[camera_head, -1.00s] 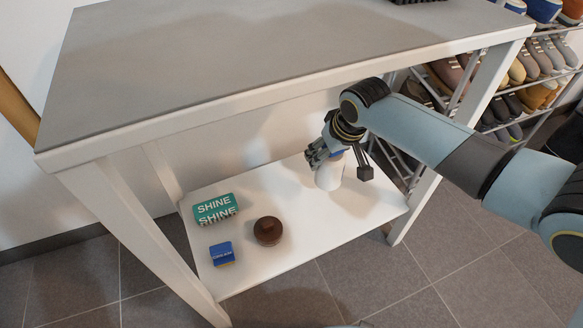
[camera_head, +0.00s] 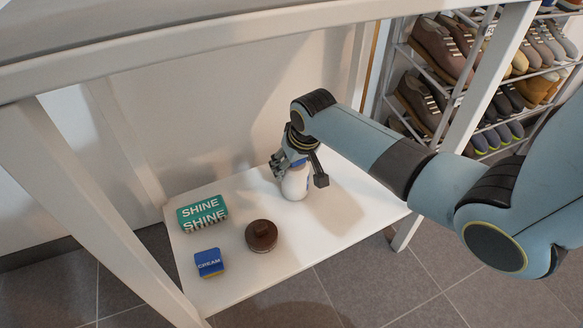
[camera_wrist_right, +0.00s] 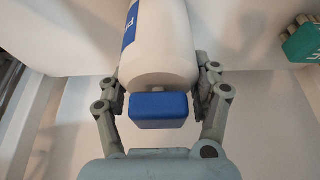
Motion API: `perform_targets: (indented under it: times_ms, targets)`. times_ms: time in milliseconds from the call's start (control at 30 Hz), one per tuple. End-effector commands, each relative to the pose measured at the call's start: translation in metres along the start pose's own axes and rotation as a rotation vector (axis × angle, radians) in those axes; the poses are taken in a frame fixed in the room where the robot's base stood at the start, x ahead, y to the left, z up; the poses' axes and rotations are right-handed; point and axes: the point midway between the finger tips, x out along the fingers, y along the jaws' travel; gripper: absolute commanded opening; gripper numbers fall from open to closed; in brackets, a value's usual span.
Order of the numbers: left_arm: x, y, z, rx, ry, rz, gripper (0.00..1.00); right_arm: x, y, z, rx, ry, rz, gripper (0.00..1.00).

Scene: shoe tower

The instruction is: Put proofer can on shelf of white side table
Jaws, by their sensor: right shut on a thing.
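The proofer can (camera_head: 294,185) is white with a blue cap and a blue label. My right gripper (camera_head: 294,164) is shut around its cap end. The can hangs cap up over or on the lower shelf (camera_head: 335,225) of the white side table (camera_head: 250,38). I cannot tell whether its base touches the shelf. In the right wrist view the can (camera_wrist_right: 160,45) sits between the fingers of my right gripper (camera_wrist_right: 160,92), its blue cap toward my palm. My left gripper is out of view.
On the shelf left of the can are a green SHINE box (camera_head: 202,213), a small blue cream box (camera_head: 208,262) and a round brown tin (camera_head: 261,236). The shelf's right part is clear. A shoe rack (camera_head: 455,70) stands behind at right. The tabletop overhangs the shelf.

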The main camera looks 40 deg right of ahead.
Motion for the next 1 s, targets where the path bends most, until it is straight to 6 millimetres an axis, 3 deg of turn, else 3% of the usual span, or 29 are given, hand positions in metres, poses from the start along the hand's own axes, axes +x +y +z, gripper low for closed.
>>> perform_targets:
  times_ms: [433,467,600,667,1000]
  targets:
    - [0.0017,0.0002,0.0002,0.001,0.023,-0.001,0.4,0.0034,-0.0001,0.0003,0.0,0.003,0.0,0.17]
    - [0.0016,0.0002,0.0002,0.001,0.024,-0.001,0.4,0.0036,-0.0001,0.0008,0.0,0.002,0.0,0.66]
    - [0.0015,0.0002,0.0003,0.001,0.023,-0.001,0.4,0.0034,-0.0001,0.0009,0.0,0.002,0.0,0.84]
    - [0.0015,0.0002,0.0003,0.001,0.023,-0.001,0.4,0.0035,-0.0001,0.001,0.0,0.002,0.0,0.89]
    - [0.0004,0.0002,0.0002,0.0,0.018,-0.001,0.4,-0.0007,-0.0001,-0.0004,0.0,0.002,0.0,0.89]
